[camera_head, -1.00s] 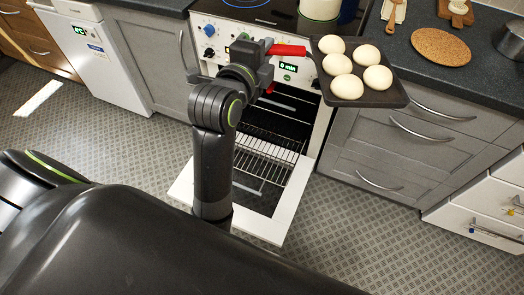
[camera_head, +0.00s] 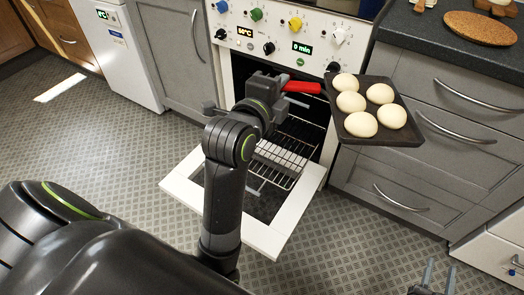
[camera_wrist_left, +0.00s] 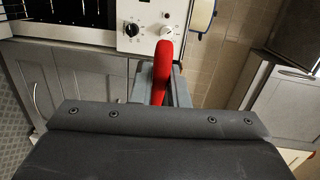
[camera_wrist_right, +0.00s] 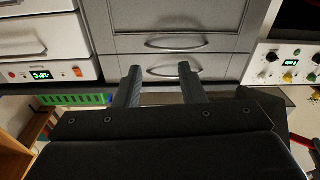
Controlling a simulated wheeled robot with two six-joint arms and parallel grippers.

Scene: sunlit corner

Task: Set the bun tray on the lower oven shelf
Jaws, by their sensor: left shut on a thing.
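The dark bun tray (camera_head: 383,85) with several pale round buns is held in the air, right of the oven (camera_head: 240,70) and in front of the grey drawers. My left gripper (camera_head: 287,84) is shut on its red handle (camera_head: 303,87); the handle (camera_wrist_left: 162,75) also shows between the fingers in the left wrist view. The oven door (camera_head: 277,240) is folded down open. A wire shelf (camera_head: 285,158) shows low in the oven; my left arm partly hides the opening. My right gripper (camera_head: 437,272) is at the bottom right, empty, its fingers apart (camera_wrist_right: 160,75).
Grey drawers (camera_head: 440,180) with curved handles stand right of the oven. The dark counter (camera_head: 440,35) above them holds a round cork mat (camera_head: 480,28). A white appliance (camera_head: 125,55) stands at left. The patterned floor before the door is clear.

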